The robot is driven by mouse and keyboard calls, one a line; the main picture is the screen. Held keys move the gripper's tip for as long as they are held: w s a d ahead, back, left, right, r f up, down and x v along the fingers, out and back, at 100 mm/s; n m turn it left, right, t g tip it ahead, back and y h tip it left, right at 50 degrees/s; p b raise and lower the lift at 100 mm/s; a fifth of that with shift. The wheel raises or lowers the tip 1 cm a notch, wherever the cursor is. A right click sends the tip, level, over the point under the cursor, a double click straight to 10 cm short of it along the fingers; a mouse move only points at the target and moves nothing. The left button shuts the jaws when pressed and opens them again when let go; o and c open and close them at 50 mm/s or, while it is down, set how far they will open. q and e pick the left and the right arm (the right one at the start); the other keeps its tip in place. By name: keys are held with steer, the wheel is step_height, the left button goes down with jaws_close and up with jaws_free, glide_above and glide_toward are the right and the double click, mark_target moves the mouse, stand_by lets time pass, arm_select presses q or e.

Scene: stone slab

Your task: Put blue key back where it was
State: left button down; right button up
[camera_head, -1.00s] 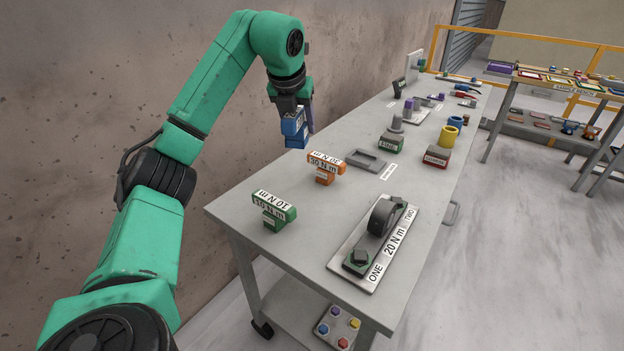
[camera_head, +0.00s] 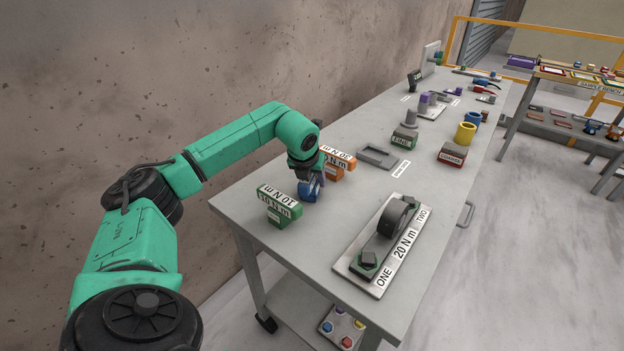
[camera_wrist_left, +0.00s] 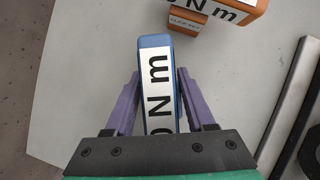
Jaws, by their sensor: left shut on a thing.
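The blue key (camera_head: 308,190) is at the table's near-left part, between the green 10 N m key (camera_head: 279,203) and the orange 30 N m key (camera_head: 338,163). My left gripper (camera_head: 316,187) is shut on it from above. In the left wrist view the blue key (camera_wrist_left: 156,85), with a white "N m" label on top, sits between the purple fingers of my left gripper (camera_wrist_left: 158,95). The orange key (camera_wrist_left: 215,12) shows at the top right there. I cannot tell whether the blue key touches the table. My right gripper is not in view.
A plate (camera_head: 362,262) marked 20 N m, ONE and TWO lies to the right, bearing a bolt and a dark clamp. A grey tray (camera_head: 377,157) is farther back. FINE (camera_head: 404,138) and COARSE (camera_head: 452,153) blocks stand beyond. A wall runs along the left.

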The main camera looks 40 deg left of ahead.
arm_select(q)
steer(key=shift+w+a+f, duration=0.1)
steer(key=shift+f, duration=0.1)
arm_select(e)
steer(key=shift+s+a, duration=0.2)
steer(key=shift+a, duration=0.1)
arm_select(q)
steer(key=shift+c, duration=1.4)
jaws_free()
steer(key=shift+o, duration=0.2)
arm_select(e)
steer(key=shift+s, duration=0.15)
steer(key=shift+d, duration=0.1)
arm_select(q)
steer(key=shift+r, duration=0.1)
steer(key=shift+r, duration=0.35)
steer(key=b+v, duration=0.1)
steer(key=v, duration=1)
steer(key=shift+s, duration=0.25)
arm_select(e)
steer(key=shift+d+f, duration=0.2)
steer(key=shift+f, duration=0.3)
arm_select(q)
steer(key=shift+r, duration=0.1)
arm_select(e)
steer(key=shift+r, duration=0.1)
